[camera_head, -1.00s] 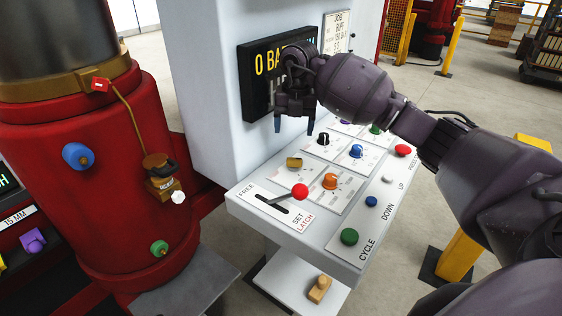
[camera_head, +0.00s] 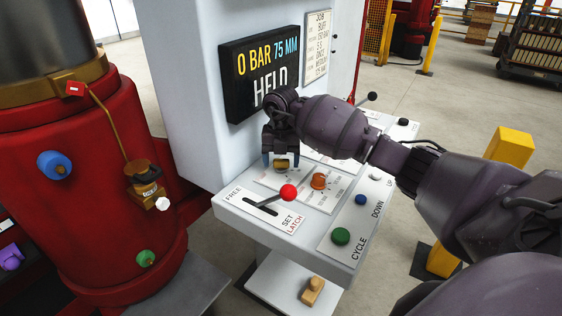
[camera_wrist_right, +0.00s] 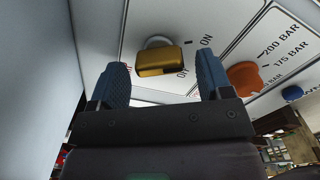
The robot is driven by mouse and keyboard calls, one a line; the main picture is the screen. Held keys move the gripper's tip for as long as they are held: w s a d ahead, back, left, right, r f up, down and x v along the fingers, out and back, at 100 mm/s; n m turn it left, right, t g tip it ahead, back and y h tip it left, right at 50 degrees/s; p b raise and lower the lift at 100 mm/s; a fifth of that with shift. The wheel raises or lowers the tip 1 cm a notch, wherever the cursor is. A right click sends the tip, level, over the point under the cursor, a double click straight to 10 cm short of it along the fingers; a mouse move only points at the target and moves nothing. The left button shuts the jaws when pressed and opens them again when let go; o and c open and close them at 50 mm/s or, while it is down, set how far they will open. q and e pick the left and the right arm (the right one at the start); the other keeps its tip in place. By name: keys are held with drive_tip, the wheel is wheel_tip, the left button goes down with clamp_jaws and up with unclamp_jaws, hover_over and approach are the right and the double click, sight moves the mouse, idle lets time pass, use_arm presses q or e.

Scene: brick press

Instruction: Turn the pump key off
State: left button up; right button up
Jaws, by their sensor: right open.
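The pump key is a brass-coloured key (camera_head: 283,163) on the control panel (camera_head: 235,205), behind the red-knobbed lever. In the right wrist view the brass key (camera_wrist_right: 160,61) stands on a white plate marked ON and another word, partly covered. My right gripper (camera_head: 281,161) is open, with its blue fingertips on either side of the key. In the right wrist view the open fingers (camera_wrist_right: 168,80) reach up around the key, with gaps at both sides. It is not closed on it. My left gripper is not in view.
An orange knob (camera_head: 319,181) sits just right of the key. A red-knobbed lever (camera_head: 288,192) stands in front. Green (camera_head: 340,236) and blue (camera_head: 361,199) buttons are on the near panel. The display (camera_head: 262,75) reads 0 BAR 75 MM HELD. A red press (camera_head: 95,190) stands left.

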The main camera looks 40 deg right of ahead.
drive_tip(key=shift+f, duration=0.4)
